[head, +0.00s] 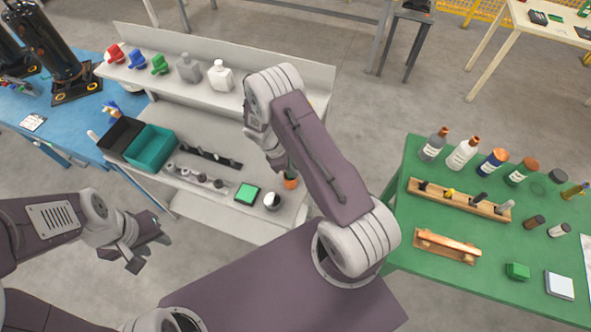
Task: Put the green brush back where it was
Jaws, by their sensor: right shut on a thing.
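My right gripper (279,160) reaches down over the white bench, mostly hidden behind its own arm. It is shut on a thin green item, seemingly the green brush (289,168), of which only a small part shows. The brush is just above or in an orange cup (290,183) on the bench; I cannot tell which. My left gripper (149,252) is open and empty over the floor in front of the bench.
A green table (490,235) with bottles and a wooden rack (460,200) stands right.

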